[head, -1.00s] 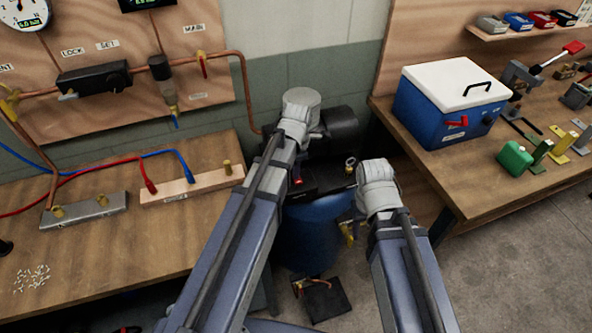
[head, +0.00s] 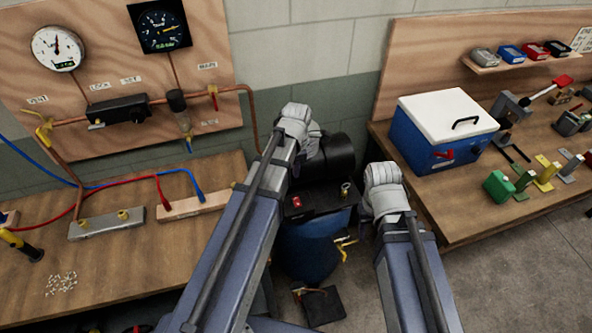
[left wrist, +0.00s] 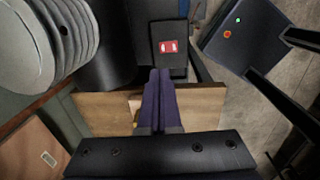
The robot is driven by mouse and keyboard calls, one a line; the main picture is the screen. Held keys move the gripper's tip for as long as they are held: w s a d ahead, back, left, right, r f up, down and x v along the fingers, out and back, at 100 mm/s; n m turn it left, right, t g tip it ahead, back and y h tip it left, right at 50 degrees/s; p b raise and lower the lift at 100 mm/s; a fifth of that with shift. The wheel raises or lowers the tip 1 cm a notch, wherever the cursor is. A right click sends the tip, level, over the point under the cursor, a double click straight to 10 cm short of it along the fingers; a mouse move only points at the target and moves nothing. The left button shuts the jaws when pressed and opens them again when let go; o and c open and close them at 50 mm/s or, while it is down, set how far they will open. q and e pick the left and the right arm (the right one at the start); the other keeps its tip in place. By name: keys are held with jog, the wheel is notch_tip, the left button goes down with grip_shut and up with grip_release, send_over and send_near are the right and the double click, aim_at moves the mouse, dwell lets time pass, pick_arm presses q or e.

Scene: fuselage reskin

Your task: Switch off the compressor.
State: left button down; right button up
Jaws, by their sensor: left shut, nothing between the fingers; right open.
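The compressor stands on the floor between the benches, with a blue tank (head: 308,250) and a black motor (head: 332,158). Its small red switch (head: 297,202) sits on a black box on top, beside my left forearm. In the left wrist view the red switch (left wrist: 169,46) has two pale marks and lies just beyond my left gripper (left wrist: 160,72). That gripper is shut and empty, its tips apart from the switch in the picture; the exact gap cannot be told. My right gripper (head: 383,208) is open, right of the tank, its fingers mostly hidden by the wrist.
The left bench (head: 130,255) carries hoses and metal blocks below a panel with gauges (head: 160,27). The right bench (head: 465,215) holds a blue-white cooler (head: 440,130) and brackets. A yellow-handled valve (head: 343,243) sticks out by the tank. A dark plate (head: 322,305) lies on the floor.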

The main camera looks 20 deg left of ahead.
pick_arm(q)
jog(key=shift+r, duration=0.55)
pick_arm(e)
jog(key=shift+r, duration=0.55)
pick_arm(q)
jog(key=shift+s, duration=0.1)
jog(key=shift+s+d, duration=0.45)
jog(key=shift+s, duration=0.3)
pick_arm(e)
jog(key=shift+f, duration=0.1)
